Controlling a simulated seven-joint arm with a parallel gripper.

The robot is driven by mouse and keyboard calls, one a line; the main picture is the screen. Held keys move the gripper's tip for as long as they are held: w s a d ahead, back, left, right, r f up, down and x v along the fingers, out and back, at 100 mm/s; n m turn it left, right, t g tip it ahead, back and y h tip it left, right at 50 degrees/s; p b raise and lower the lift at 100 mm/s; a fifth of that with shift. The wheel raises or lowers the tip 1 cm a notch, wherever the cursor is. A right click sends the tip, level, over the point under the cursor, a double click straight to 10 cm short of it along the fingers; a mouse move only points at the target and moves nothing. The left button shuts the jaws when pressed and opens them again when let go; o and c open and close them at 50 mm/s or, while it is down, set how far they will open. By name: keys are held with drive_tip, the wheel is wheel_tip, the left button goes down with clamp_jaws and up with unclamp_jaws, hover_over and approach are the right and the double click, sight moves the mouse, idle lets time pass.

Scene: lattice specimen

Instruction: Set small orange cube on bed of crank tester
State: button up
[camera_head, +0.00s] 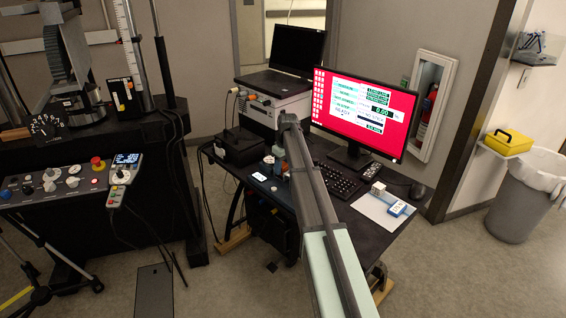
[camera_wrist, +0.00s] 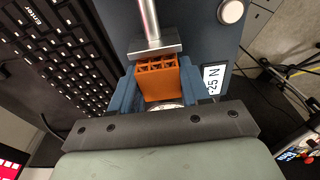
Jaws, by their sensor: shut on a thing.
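The small orange cube (camera_wrist: 158,80), with lattice openings along its top edge, shows in the wrist view. The two blue fingers of my gripper (camera_wrist: 160,88) are shut on it from left and right. A grey metal plate on a shiny rod (camera_wrist: 147,22), seemingly part of the crank tester, lies right by the cube's upper edge in the picture. A pale round surface (camera_wrist: 166,106), perhaps the bed, shows partly at the cube's lower edge. I cannot tell whether the cube touches either. In the head view my arm hides much of the tester's spot on the desk.
A keyboard (camera_wrist: 55,50) lies close left of my gripper, and a label reading 25 N (camera_wrist: 213,80) is at the right. On the desk stand a monitor (camera_head: 365,112), a mouse (camera_head: 418,191), a white sheet (camera_head: 372,208) and a black box (camera_head: 240,148).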

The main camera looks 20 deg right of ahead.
drive_tip(key=shift+f, duration=0.8)
drive_tip(key=shift+f, duration=0.25)
drive_tip(key=o, duration=1.1)
drive_tip(key=shift+o, duration=0.5)
drive_tip(key=o, duration=0.4)
drive_tip(key=shift+c, duration=0.2)
drive_tip(key=shift+r, duration=0.15)
drive_tip(key=shift+r, duration=2.35)
